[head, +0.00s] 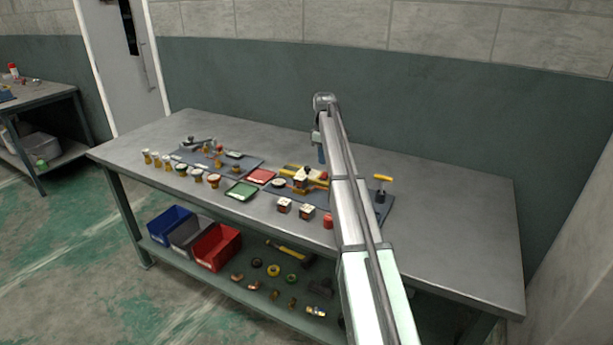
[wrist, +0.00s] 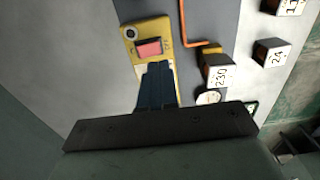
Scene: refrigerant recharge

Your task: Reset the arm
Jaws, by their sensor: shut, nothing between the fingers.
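My arm reaches up over the workbench (head: 450,235) from the front right. My gripper (head: 321,154) points down above the back middle of the bench. In the wrist view its dark blue fingers (wrist: 157,84) are together with nothing between them. Below them lies a yellow device (wrist: 148,30) with a red patch. The fingertips overlap its image and hide part of it; I cannot tell the height between them.
Number-marked blocks (wrist: 218,72) and an orange bent rod (wrist: 183,22) lie near the device. A yellow T-handled tool (head: 382,180) stands at right. A green tray (head: 241,191) and a red tray (head: 261,177) sit mid-bench. Bins (head: 217,246) fill the lower shelf's left.

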